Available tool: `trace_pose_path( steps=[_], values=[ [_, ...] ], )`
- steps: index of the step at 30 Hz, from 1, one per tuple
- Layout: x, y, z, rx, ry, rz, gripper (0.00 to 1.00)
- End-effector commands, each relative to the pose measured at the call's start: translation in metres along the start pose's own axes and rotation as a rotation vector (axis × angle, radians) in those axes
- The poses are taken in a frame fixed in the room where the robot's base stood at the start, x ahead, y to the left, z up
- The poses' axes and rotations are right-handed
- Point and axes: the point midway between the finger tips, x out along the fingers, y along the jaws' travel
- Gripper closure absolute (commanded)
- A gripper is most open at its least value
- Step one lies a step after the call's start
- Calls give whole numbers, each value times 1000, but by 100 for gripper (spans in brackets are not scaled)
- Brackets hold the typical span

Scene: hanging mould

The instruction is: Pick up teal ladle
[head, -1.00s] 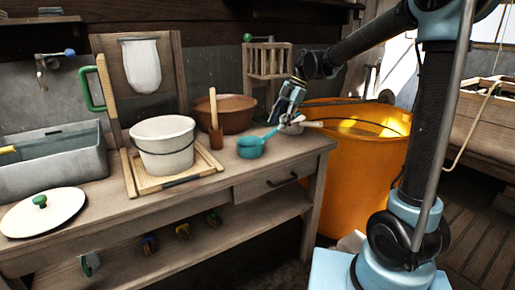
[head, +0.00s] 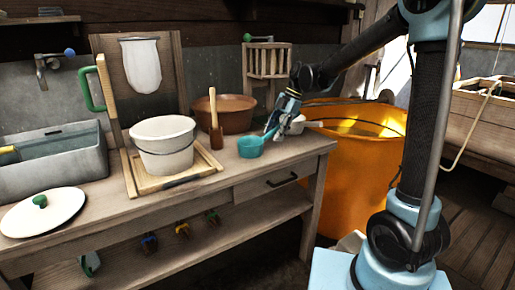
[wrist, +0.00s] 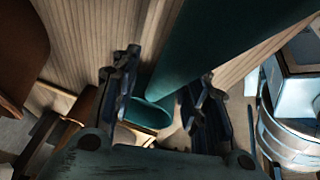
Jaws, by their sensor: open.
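The teal ladle (head: 250,147) rests on the wooden workbench near its right end, its bowl to the left and its handle toward my gripper. My gripper (head: 274,127) is low over the bench at the handle and partly hides it. In the wrist view, the ladle's teal handle (wrist: 205,48) runs large and close from the upper right down toward the space between the open fingers (wrist: 163,85). I cannot tell whether the fingers touch it.
A pale scoop-like object (head: 297,124) lies just right of my gripper. A brown bowl (head: 222,106), a wooden paddle (head: 215,130) and a white bucket (head: 163,146) stand to the left. An orange tub (head: 350,170) stands beyond the bench's right end.

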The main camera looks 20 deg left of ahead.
Motion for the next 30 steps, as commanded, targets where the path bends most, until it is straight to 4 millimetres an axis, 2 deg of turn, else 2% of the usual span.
trace_pose_path(
  steps=[14,15,20,30],
  values=[
    [3,0,1,0,0,0,59],
    [3,0,1,0,0,0,63],
    [2,0,1,0,0,0,100],
    [2,0,1,0,0,0,100]
  ],
)
